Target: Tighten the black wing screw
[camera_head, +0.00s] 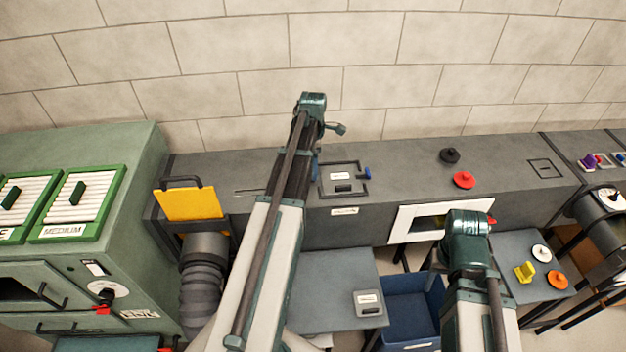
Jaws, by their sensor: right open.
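A black wing screw (450,156) stands on the grey duct top, right of centre, just behind a red one (464,180). My right gripper (467,224) is at the end of the arm at lower right, in front of the duct and nearer to me than the screws. It is open and apart from the black screw; its fingertips are hard to make out. My left arm (290,185) reaches up across the duct, left of centre. Its fingers cannot be made out.
A hatch (343,180) with blue latches lies on the duct. A yellow plate (193,204) stands at left beside a green cabinet (145,165). A white-framed opening (406,226) and blue bin (405,310) sit near my right arm. The duct top between hatch and black screw is clear.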

